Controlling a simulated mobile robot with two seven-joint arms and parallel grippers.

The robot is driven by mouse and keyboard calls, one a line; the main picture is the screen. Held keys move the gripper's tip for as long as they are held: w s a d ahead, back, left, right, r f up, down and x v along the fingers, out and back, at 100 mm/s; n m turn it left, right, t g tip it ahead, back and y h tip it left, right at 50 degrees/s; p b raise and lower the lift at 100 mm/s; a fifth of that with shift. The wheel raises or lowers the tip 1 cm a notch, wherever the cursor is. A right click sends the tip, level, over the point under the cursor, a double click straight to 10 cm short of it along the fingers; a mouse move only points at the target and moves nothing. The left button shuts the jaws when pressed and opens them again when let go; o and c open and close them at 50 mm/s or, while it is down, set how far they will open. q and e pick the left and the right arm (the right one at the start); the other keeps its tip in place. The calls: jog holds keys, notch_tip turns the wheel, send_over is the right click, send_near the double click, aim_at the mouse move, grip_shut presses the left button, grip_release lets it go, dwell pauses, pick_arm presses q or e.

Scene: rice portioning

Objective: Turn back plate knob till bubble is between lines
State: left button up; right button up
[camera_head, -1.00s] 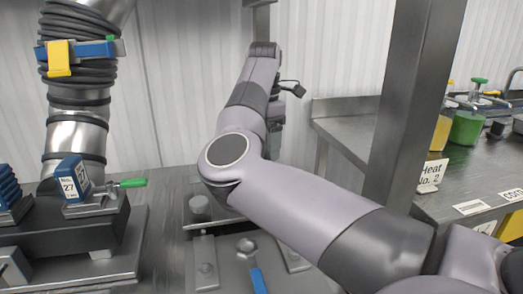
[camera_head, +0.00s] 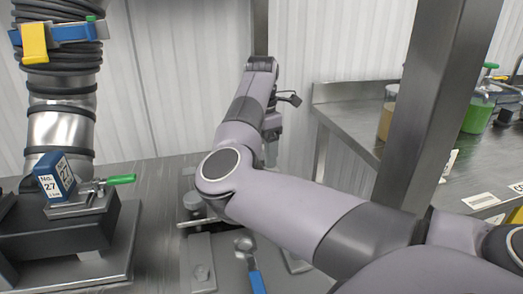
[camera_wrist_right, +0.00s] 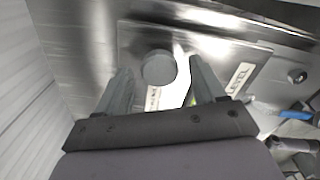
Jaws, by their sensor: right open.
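In the right wrist view a round grey knob (camera_wrist_right: 158,68) stands on a shiny metal plate (camera_wrist_right: 215,42) with a "LEVEL" label (camera_wrist_right: 240,77). My right gripper (camera_wrist_right: 162,78) is open, its two fingers on either side of the knob with gaps; I cannot tell whether they touch it. A small green patch, perhaps the level vial, shows beside the right-hand finger (camera_wrist_right: 193,100); the bubble and lines cannot be made out. In the head view the right gripper (camera_head: 270,152) points down behind my forearm, its tips hidden. A grey knob (camera_head: 193,201) shows left of my elbow. My left gripper is not in view.
A wrench with a blue handle (camera_head: 257,281) lies in front, beside a bolted plate (camera_head: 201,250). A dark machine with a green-handled clamp (camera_head: 121,179) stands left. A metal post (camera_head: 440,95) and a side bench (camera_head: 345,112) stand right.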

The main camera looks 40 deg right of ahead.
jog(key=shift+f, duration=0.15)
jog(key=c, duration=1.1)
jog(key=shift+o, duration=0.2)
jog(key=shift+n, duration=0.3)
